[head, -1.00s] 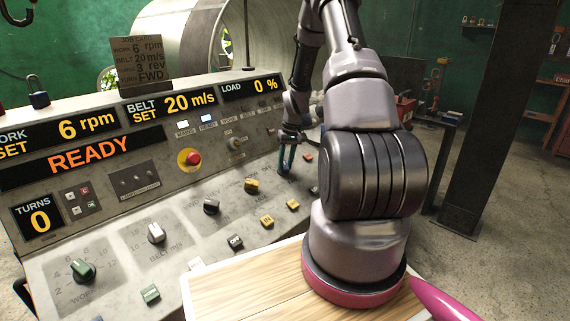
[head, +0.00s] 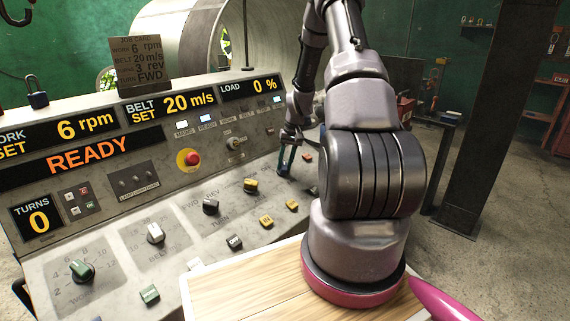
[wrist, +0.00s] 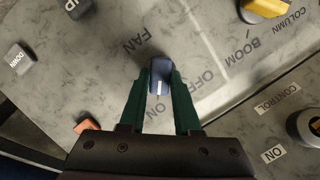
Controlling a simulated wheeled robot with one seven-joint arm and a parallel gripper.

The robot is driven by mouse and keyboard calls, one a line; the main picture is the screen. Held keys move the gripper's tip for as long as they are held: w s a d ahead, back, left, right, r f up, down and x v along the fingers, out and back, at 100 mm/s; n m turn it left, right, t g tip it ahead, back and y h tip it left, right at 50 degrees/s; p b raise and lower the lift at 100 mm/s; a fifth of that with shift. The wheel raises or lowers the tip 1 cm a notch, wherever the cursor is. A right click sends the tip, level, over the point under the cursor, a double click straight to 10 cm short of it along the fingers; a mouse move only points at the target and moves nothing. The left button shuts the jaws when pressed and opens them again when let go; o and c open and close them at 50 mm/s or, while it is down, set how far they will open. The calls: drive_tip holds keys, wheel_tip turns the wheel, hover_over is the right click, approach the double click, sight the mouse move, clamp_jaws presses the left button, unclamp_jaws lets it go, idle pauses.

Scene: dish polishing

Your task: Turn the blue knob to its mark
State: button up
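The blue knob (wrist: 159,72) shows in the wrist view with a white pointer line on it, which points down the picture toward my gripper. The words FAN, OFF and ON are printed on the grey panel around it. My gripper (wrist: 160,84) has its two green fingers on either side of the knob, with no clear gap seen, so it looks shut on it. In the head view my gripper (head: 285,160) is low over the right end of the console (head: 120,235). The knob is too small and covered to make out there.
A yellow knob (wrist: 264,7), a dark round control (wrist: 308,126), an orange button (wrist: 87,126) and a DOWN button (wrist: 19,57) lie around it. In the head view a red stop button (head: 189,158) and several other knobs stand on the console.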

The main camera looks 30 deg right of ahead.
sight(291, 173)
drive_tip(key=o, duration=0.4)
drive_tip(key=v, duration=1)
drive_tip(key=shift+d+r, duration=0.1)
drive_tip(key=shift+r, duration=0.25)
